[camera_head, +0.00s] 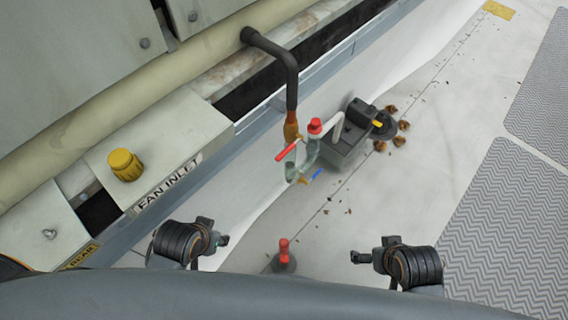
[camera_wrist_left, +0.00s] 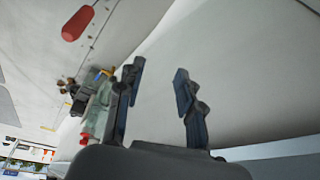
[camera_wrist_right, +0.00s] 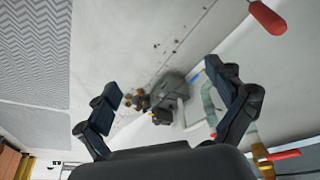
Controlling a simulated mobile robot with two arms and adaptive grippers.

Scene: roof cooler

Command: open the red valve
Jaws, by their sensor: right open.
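The red valve handle (camera_head: 287,151) is a short lever on a brass fitting below a dark pipe, at the middle of the head view. It also shows at lower right in the right wrist view (camera_wrist_right: 282,155). A greenish pipe loop (camera_head: 303,163) hangs beside it, with a red cap (camera_head: 315,126) and a blue lever (camera_head: 311,175). My left gripper (camera_head: 223,240) is open and empty, below left of the valve; its fingers stand apart in the left wrist view (camera_wrist_left: 157,82). My right gripper (camera_head: 357,257) is open and empty, below right of it; its fingers spread in its wrist view (camera_wrist_right: 163,80).
A red-handled upright object (camera_head: 284,250) stands on the floor between my grippers. A dark pump-like box (camera_head: 347,140) sits beyond the valve, with brown leaves (camera_head: 399,140) around it. The cooler's grey frame (camera_head: 215,160) and a yellow knob (camera_head: 124,164) are at left.

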